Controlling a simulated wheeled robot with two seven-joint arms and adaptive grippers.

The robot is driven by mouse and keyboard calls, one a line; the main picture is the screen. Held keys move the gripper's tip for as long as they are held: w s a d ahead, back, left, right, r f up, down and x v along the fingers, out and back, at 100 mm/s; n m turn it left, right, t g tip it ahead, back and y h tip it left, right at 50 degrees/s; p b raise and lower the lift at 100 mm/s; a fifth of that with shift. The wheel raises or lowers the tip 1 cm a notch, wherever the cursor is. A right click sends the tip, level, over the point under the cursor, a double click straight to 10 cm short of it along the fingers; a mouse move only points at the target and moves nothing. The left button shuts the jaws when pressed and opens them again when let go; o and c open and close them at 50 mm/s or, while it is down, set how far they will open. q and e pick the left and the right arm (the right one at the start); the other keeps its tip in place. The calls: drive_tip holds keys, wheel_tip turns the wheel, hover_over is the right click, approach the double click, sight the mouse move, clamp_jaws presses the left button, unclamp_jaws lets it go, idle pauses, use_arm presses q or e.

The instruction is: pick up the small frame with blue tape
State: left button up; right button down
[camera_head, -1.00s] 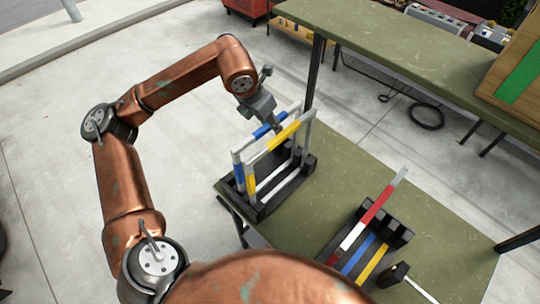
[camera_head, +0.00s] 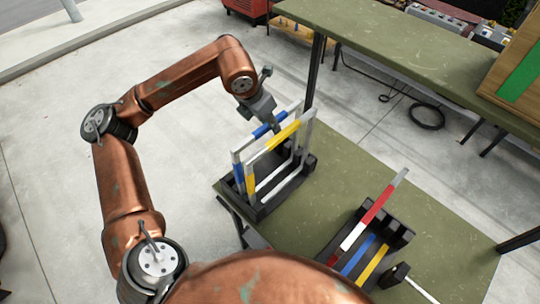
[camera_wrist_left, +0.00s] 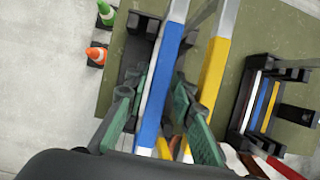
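The frame with blue tape (camera_head: 239,174) stands upright in a black rack (camera_head: 262,212) on the green table, beside a frame with yellow tape (camera_head: 287,134). My left gripper (camera_head: 273,124) is at the top bar of the blue-taped frame. In the left wrist view its green-padded fingers (camera_wrist_left: 155,122) are apart, one on each side of the blue-taped bar (camera_wrist_left: 161,85). The yellow-taped bar (camera_wrist_left: 214,70) lies to the right of the fingers there. Whether a finger touches the blue bar cannot be told. My right gripper is not in view.
A second black rack (camera_head: 388,228) holds bars with red, blue and yellow tape on the same table (camera_head: 440,200). Another green table (camera_head: 400,45) stands behind. Green (camera_wrist_left: 106,14) and orange (camera_wrist_left: 97,55) cones stand on the floor in the left wrist view.

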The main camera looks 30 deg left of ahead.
use_arm(q)
clamp_jaws()
idle(0.6)
